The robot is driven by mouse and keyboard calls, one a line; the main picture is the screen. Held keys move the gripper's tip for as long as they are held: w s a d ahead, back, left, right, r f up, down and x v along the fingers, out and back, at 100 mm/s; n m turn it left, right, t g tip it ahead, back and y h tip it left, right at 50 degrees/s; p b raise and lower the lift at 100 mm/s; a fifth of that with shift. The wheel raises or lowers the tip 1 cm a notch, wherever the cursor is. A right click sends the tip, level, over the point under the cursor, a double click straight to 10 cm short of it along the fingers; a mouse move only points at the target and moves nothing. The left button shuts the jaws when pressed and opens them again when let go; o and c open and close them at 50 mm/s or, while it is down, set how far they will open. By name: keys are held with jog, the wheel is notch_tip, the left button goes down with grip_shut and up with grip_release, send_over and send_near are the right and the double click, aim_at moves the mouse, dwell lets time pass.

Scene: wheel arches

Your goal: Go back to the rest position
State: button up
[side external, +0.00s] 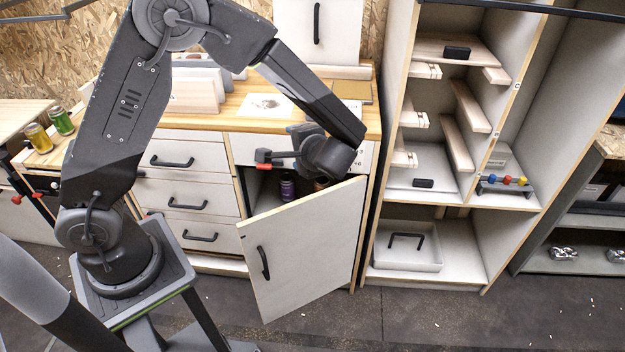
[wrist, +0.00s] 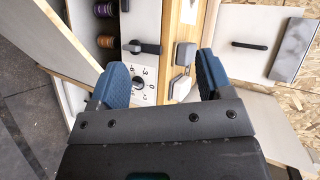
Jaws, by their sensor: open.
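My gripper (side external: 263,160) is in front of the base cabinet, just above its open door (side external: 305,245). In the wrist view its two blue-padded fingers (wrist: 163,78) stand wide apart, with nothing held between them. My arm reaches from its stand on the left over to the cabinet, bent high at the elbow. No marker of a rest position shows.
Dark jars (side external: 287,187) stand inside the open cabinet. The wrist view shows a numbered panel (wrist: 150,72) with a black handle beyond the fingers. Drawers (side external: 188,202) are left of the door; a tall shelf unit (side external: 385,150) stands to the right.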

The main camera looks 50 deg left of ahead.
jog(key=s+d+r+n+t+h, duration=0.1)
jog(key=s+d+r+h, duration=0.2)
jog(key=s+r+h, duration=0.3)
jog(key=s+d+r+n+t+h, duration=0.1)
jog(key=s+d+r+h, duration=0.2)
jog(key=s, duration=1)
notch_tip(320, 180, up, 6)
jog(key=h, duration=0.3)
jog(key=shift+s+f+n+t, duration=0.15)
jog(key=shift+f+n+t, duration=0.1)
jog(key=shift+n+t, duration=0.15)
jog(key=shift+d, duration=0.1)
